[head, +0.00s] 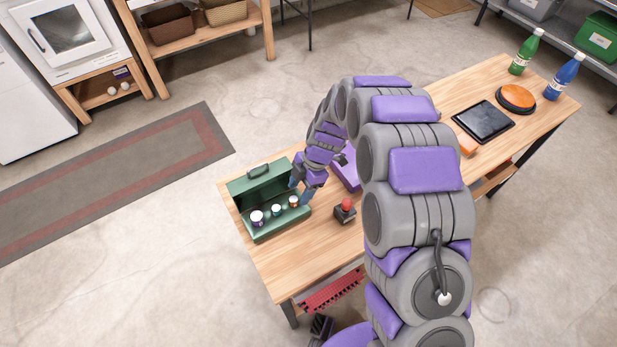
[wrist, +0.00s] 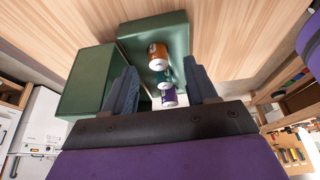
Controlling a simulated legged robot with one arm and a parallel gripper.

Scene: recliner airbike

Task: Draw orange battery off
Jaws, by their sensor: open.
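A green open box (head: 272,228) sits on the left end of the table with three small capped batteries in a row inside it. The orange battery (head: 294,201) is at the right end of the row, beside the teal battery (head: 276,210) and the purple battery (head: 257,218). My gripper (head: 302,189) is open at the box's right end, close to the orange battery. In the wrist view the orange battery (wrist: 158,54) appears between and slightly beyond the fingertips (wrist: 162,69). I cannot tell whether a finger touches it.
A joystick with a red ball (head: 345,208) stands right of the box. A purple object (head: 346,172) lies behind my arm. Farther right are a dark tablet (head: 483,121), an orange-topped disc (head: 516,97), a green bottle (head: 525,52) and a blue bottle (head: 564,77).

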